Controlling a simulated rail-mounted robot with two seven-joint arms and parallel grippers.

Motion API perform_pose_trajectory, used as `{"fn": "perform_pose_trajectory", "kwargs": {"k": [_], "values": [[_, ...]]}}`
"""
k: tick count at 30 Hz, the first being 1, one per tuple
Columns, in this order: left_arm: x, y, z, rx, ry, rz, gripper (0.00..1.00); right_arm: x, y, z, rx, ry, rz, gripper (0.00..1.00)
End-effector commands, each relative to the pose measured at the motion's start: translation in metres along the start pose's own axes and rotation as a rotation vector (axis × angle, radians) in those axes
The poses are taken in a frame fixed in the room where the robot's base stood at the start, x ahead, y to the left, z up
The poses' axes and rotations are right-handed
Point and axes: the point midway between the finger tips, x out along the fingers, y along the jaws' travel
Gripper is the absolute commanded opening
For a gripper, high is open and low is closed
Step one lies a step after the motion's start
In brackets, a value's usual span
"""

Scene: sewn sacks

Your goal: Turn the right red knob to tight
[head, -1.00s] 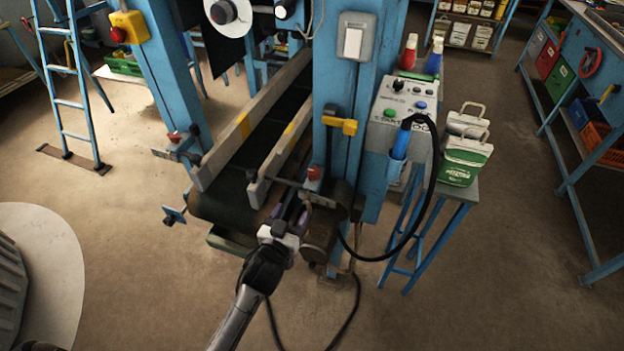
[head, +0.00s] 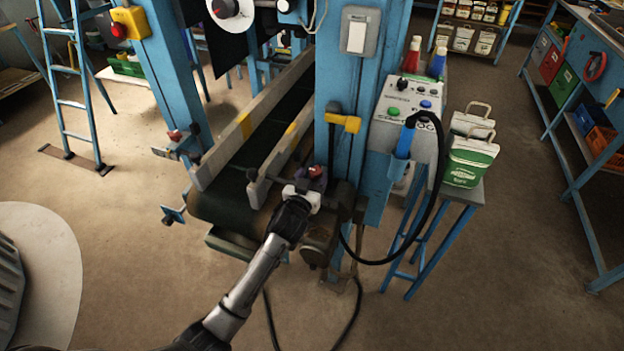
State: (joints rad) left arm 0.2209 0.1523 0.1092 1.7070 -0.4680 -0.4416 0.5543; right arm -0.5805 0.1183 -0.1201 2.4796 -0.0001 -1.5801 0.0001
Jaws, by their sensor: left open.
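The right red knob (head: 315,171) sits at the right-hand side of the conveyor, at the foot of the blue machine post. My left gripper (head: 313,184) reaches up from below and is right at this knob, with its open fingers close to its sides. I cannot tell whether the fingers touch it. The gripper hides the knob's lower part and part of its clamp. The left red knob (head: 175,136) is on a matching clamp at the left side of the conveyor. My right gripper is not in view.
The conveyor (head: 240,165) with pale side rails lies left of the knob. The blue post (head: 335,85) with a yellow handle rises behind it. A control box (head: 405,115) with a looping black hose and a stool with green-and-white sacks (head: 468,162) stand right.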

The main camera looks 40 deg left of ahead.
Motion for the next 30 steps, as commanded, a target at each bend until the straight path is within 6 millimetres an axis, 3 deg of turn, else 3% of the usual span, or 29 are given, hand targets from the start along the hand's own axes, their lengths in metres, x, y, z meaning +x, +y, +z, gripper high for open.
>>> {"fn": "perform_pose_trajectory", "kwargs": {"k": [10,24,30], "values": [[0.0021,-0.0001,-0.0004,0.000,0.001,0.000,0.61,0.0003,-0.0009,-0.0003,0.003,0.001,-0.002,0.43],[0.0019,-0.0001,-0.0003,0.000,0.000,0.000,0.17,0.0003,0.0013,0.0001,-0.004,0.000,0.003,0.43],[0.0019,-0.0010,-0.0024,0.000,0.000,0.016,0.15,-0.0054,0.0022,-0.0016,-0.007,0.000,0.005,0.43]]}}
